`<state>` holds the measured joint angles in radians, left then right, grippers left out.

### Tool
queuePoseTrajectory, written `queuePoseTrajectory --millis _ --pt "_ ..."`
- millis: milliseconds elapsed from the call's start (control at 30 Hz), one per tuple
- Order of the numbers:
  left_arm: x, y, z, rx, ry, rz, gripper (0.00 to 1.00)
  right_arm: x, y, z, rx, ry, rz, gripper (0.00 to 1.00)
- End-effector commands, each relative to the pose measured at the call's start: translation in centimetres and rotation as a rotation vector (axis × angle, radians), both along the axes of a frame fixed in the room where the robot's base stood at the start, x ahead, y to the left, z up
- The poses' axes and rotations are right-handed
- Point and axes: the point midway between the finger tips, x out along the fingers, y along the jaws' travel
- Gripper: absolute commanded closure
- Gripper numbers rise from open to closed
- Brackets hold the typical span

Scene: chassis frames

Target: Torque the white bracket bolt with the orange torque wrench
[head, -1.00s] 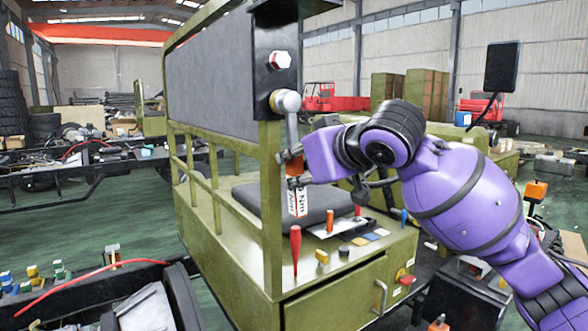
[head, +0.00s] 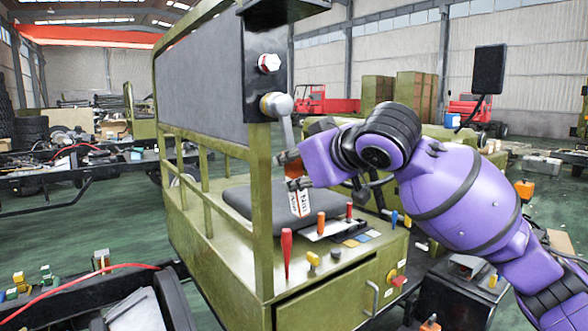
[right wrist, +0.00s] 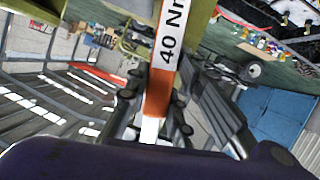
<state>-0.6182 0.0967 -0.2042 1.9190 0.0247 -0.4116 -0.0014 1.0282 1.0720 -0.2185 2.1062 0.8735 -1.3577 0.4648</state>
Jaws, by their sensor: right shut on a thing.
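The orange torque wrench (head: 301,202) hangs head-up, slightly tilted, with an orange band and a white label on its handle. Its round silver head (head: 277,104) is at the lower part of the black bracket (head: 263,35); whatever lies behind the head is hidden. A white bolt with red marking (head: 269,63) shows above the head on the bracket. My right gripper (head: 292,171) is shut on the wrench handle around the orange band. In the right wrist view the wrench (right wrist: 171,40) reads "40 Nm" between the fingers (right wrist: 157,108). My left gripper is not in view.
The olive cab frame (head: 262,220) with its post and side rails stands just left of the wrench. Below are a dark seat (head: 250,203) and upright red (head: 287,252) and orange levers. A vehicle chassis (head: 80,170) lies further left.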

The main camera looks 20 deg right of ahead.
Motion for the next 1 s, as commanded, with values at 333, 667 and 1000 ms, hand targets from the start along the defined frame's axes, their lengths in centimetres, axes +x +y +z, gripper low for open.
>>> queuePoseTrajectory --millis 333,667,1000 --pt "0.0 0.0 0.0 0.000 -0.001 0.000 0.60 -1.3 -0.5 0.3 0.002 -0.006 0.000 1.00" --pt "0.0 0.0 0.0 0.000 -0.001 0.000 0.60 -2.2 -0.8 0.3 0.001 -0.006 0.001 1.00" --pt "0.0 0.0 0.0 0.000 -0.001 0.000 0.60 -2.7 -1.0 0.3 0.001 -0.007 0.000 1.00"
